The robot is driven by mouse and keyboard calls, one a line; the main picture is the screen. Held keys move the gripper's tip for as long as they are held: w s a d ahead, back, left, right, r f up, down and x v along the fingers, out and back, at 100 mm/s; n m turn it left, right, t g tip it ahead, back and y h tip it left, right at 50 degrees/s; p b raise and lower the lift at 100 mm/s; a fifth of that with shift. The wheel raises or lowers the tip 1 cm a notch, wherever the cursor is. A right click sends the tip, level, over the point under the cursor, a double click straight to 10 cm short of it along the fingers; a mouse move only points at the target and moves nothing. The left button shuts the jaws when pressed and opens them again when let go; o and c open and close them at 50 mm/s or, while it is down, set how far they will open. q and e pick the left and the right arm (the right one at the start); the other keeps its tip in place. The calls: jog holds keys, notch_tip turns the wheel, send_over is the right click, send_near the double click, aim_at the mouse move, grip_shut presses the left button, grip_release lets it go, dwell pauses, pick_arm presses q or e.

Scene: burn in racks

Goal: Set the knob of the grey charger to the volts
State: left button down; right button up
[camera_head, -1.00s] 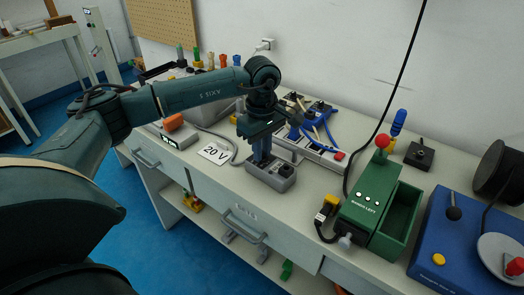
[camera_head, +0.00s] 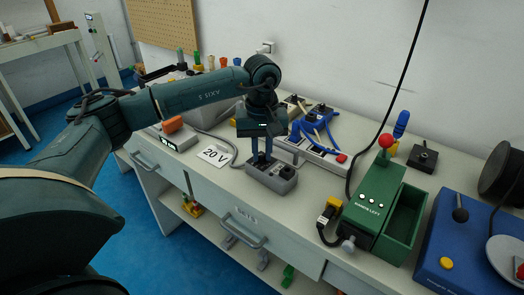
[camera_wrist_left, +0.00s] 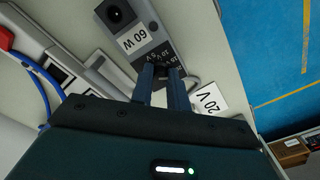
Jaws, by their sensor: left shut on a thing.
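The grey charger (camera_head: 283,184) sits on the bench near its front edge. It also shows in the left wrist view (camera_wrist_left: 166,36), with a "60 W" label, a round dark socket and small volt markings. My left gripper (camera_head: 261,160) points down onto the charger's left part. In the wrist view its two fingers (camera_wrist_left: 164,74) are closed on the dark knob (camera_wrist_left: 161,70), which they mostly hide. I cannot tell which marking the knob points to. A white card (camera_head: 214,154) reading "20 V" lies left of the charger. My right gripper is not in view.
A power strip (camera_head: 318,153) with blue cable lies behind the charger. A green box (camera_head: 372,205) with a red-topped lever stands to the right, and a blue unit (camera_head: 440,255) beyond it. A grey cable runs between card and charger.

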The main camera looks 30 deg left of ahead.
aim_at(262, 155)
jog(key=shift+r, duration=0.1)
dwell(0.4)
pick_arm(q)
jog(key=c, duration=1.3)
grip_release()
jog(key=shift+c, duration=0.2)
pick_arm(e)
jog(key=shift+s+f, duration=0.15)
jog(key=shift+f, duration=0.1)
pick_arm(q)
notch_tip(262, 155, up, 13)
jog(key=shift+r+p, duration=0.15)
jog(key=shift+p, duration=0.15)
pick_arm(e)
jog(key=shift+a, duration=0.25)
